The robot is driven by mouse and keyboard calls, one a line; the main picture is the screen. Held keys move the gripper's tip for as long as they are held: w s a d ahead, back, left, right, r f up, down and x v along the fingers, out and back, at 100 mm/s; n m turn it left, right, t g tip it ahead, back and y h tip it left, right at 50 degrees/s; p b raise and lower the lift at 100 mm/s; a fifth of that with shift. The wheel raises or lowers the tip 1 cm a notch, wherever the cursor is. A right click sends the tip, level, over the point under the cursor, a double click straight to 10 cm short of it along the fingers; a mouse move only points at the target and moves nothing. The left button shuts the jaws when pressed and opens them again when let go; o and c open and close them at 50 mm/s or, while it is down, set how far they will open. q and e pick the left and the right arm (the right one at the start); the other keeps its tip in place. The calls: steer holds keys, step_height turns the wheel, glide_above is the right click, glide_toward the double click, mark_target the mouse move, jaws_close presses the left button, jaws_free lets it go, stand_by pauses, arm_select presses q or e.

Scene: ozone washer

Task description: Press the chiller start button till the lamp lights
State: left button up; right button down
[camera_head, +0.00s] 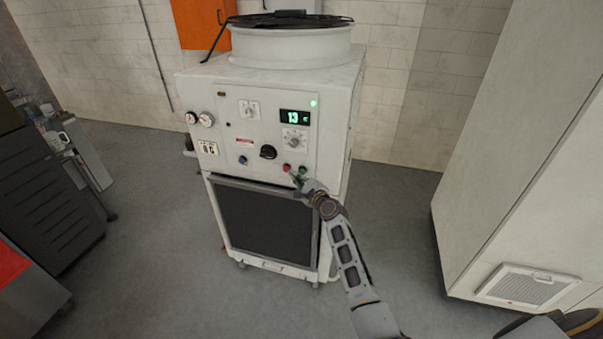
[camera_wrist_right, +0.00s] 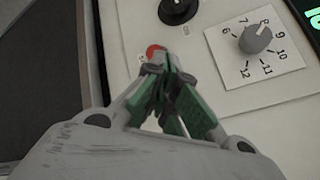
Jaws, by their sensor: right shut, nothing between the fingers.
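The chiller (camera_head: 264,133) is a white cabinet with a control panel on its upper front. A red button (camera_head: 287,168) and a green button (camera_head: 303,170) sit low on the panel's right side. A small round lamp (camera_head: 313,103) at the panel's top right shows bright green. My right gripper (camera_head: 296,178) is shut and empty, its tips at the panel just below these buttons. In the right wrist view the shut tips (camera_wrist_right: 167,62) overlap the red button (camera_wrist_right: 154,50); the green button cannot be made out there. Contact cannot be told. My left gripper is not in view.
A tall pale cabinet (camera_head: 510,150) stands on the right. Grey floor (camera_head: 400,210) is clear between them.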

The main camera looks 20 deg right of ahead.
steer(key=shift+s+a+p, duration=0.6)
steer(key=shift+s+a, duration=0.1)
steer(key=shift+s, duration=0.35)
steer(key=shift+s+a+p, duration=0.6)
steer(key=shift+s+a, duration=0.1)
steer(key=shift+s, duration=0.3)
